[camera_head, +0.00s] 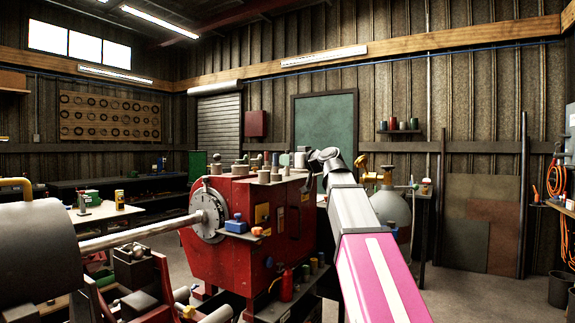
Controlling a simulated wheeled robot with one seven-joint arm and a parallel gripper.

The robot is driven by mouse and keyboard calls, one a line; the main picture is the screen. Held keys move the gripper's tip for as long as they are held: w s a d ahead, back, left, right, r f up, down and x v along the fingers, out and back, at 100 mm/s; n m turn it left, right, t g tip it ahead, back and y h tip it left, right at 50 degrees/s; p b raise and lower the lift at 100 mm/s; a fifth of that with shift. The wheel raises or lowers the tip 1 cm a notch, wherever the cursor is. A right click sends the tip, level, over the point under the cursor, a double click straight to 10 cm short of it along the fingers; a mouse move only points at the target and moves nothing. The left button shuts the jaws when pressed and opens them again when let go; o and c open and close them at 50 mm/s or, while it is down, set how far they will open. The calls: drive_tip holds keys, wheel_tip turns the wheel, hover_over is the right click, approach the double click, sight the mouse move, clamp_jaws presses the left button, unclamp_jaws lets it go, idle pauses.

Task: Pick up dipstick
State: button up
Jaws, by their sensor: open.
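My arm, with a pink and white link, reaches up from the bottom right to a dark grey wrist. At its end, a small dark part that looks like my gripper (309,183) points down beside the right end of the red lathe headstock (262,213). It is open, and I see nothing held in it. Its fingertips are small and partly lost against the background. I cannot make out a dipstick for certain. Several small cylindrical items (264,176) stand on top of the headstock, left of my gripper.
The lathe's round chuck (208,214) holds a long metal shaft (140,232). A grey gas cylinder (392,212) stands right of my arm. A workbench (103,212) is at the left. The floor at the right (480,295) is clear.

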drive_tip(key=shift+x, duration=0.8)
clamp_jaws()
drive_tip(key=shift+w+r, duration=0.1)
drive_tip(key=shift+r, duration=0.05)
